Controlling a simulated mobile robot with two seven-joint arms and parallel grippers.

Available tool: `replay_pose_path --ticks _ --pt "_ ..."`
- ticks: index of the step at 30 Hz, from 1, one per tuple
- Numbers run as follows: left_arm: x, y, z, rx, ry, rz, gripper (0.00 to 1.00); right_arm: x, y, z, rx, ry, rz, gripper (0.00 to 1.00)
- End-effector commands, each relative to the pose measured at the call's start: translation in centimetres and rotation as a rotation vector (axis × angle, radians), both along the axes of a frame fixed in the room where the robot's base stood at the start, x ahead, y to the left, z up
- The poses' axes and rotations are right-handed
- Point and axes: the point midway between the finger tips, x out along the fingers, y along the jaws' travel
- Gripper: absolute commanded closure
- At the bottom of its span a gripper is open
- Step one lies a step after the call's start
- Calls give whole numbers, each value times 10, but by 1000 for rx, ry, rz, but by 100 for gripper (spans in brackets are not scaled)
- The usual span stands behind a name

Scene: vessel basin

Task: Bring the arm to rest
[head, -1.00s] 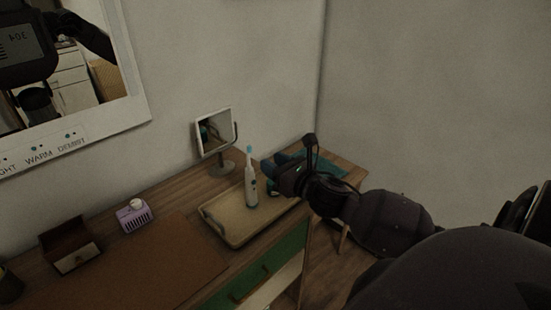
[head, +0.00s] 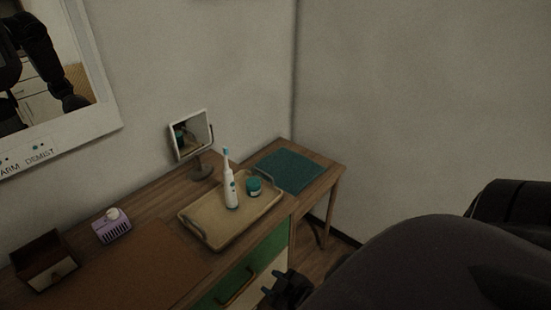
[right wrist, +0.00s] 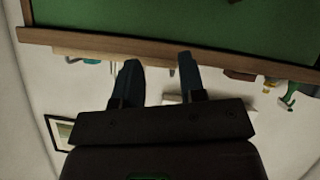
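My right gripper (head: 273,283) is low in the head view, in front of the desk's drawers and clear of the tray. In the right wrist view its two fingers (right wrist: 160,78) stand apart with nothing between them, so it is open and empty. A white and blue electric toothbrush (head: 231,188) stands upright on the beige tray (head: 211,234). A small teal jar (head: 254,186) sits on the tray to its right. My left gripper is not in view.
A tilting mirror (head: 190,136), a purple box (head: 112,228) and a brown drawer box (head: 45,268) stand on the desk. A teal mat (head: 291,170) lies at the desk's right end. The drawer handle (head: 238,289) sticks out near my gripper.

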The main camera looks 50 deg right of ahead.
Motion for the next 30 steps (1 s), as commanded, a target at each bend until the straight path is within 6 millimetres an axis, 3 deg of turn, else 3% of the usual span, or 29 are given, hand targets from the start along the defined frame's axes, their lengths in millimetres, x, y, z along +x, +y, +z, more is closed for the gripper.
replay_pose_path --ticks 3,7,30 --pt "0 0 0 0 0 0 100 -11 9 -9 146 23 -83 63" --pt "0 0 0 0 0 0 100 -15 12 -13 207 32 -119 63" --pt "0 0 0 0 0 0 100 -15 12 -13 209 32 -119 63"
